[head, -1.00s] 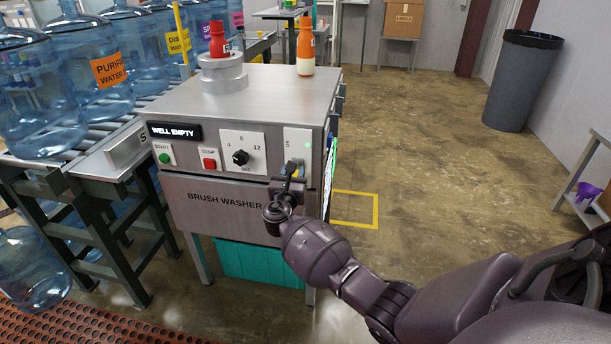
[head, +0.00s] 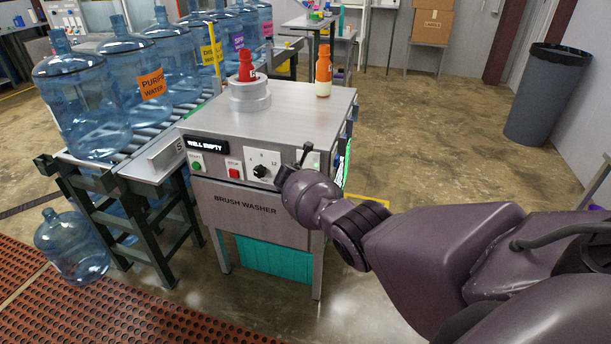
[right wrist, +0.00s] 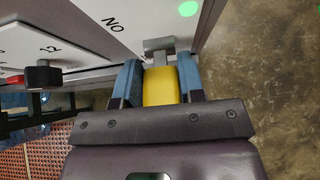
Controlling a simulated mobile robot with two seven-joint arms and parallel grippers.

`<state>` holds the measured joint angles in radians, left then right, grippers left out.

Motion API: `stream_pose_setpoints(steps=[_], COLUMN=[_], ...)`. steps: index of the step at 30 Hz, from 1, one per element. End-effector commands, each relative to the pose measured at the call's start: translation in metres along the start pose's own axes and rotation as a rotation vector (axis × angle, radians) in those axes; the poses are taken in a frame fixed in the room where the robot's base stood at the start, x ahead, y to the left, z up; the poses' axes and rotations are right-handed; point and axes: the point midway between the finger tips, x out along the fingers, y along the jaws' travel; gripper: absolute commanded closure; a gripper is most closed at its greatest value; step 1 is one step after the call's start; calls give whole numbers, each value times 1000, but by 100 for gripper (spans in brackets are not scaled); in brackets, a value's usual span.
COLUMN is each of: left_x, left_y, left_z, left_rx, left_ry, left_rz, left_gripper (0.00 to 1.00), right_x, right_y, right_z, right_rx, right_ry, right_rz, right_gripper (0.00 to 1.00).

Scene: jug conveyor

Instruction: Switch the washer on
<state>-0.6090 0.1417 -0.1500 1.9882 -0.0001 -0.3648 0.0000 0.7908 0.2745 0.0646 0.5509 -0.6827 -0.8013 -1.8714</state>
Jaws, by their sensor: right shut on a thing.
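The brush washer (head: 244,208) is a grey steel box with a front control panel. At the panel's right end is a pale switch plate (head: 314,158), mostly hidden by my right arm in the head view. In the right wrist view the plate (right wrist: 124,28) bears ON lettering, seen upside down, and a lit green lamp (right wrist: 188,8). A yellow switch handle (right wrist: 161,86) on a grey metal lever stands out from it. My right gripper (right wrist: 160,84) is shut on this handle, with a blue pad on each side. My left gripper is not in view.
A dial (head: 262,171), a red stop button (head: 234,173) and a green start button (head: 197,168) sit left of the switch. The display (head: 206,145) reads WELL EMPTY. Water jugs (head: 82,108) line the conveyor on the left. Floor to the right is open.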

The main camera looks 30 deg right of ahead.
Motion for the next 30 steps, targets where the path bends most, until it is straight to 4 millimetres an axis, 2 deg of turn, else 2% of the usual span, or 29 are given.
stream_pose_setpoints(steps=[3, 12, 30], left_x=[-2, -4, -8], left_y=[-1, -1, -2], left_z=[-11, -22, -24], left_rx=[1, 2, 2], left_ry=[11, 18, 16], left_rz=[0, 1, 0], left_gripper=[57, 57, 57], right_x=[-2, -3, -3], right_y=[-1, -1, -1], right_z=[2, 4, 6], right_rx=[0, 0, -1], right_ry=[55, 148, 227], right_rz=[-3, -3, -4], right_gripper=[100, 100, 100])
